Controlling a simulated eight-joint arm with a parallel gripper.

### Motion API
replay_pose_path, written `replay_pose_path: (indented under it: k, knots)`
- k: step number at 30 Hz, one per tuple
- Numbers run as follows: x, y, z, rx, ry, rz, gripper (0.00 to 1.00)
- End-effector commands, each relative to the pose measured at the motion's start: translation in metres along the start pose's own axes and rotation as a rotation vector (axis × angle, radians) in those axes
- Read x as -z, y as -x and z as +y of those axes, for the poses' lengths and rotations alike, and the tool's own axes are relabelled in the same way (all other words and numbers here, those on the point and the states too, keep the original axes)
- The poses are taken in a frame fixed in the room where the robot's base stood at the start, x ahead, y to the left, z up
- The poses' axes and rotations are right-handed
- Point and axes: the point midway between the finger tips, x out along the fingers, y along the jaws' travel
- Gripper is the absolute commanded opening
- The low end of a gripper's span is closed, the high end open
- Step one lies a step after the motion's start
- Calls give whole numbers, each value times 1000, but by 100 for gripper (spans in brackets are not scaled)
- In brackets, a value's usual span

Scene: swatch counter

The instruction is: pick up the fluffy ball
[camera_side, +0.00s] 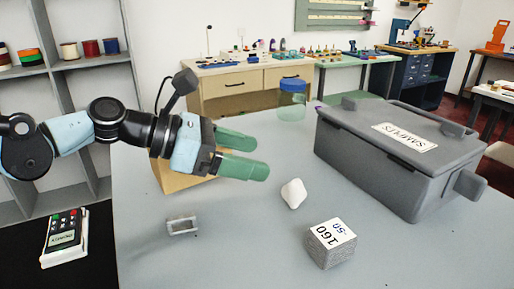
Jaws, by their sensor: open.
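My gripper (263,156) has two green fingers, which are apart with nothing between them. It points right and is held above the grey table. A small white lump (293,193) lies on the table to the right of and below the fingertips in the picture, apart from them. It looks more angular than round, and I cannot tell whether it is the fluffy ball. No other ball-like thing shows.
A grey block with numbers (331,243) sits in front of the lump. A lidded grey samples case (400,155) stands at right, a blue-lidded jar (291,103) behind. A tan block (172,181) is partly hidden below my gripper. A small metal frame (183,225) lies front left.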

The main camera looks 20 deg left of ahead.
Motion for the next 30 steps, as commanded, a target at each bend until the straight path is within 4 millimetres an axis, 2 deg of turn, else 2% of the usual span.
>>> replay_pose_path:
  k: [3,8,11,21,30]
  knots:
    - [21,-7,1,-3,-3,2,77]
    - [33,-13,1,-3,-5,3,77]
    - [34,-20,1,-2,-7,4,77]
    - [35,-66,1,-2,-9,4,77]
    - [35,-83,2,-3,-8,4,77]
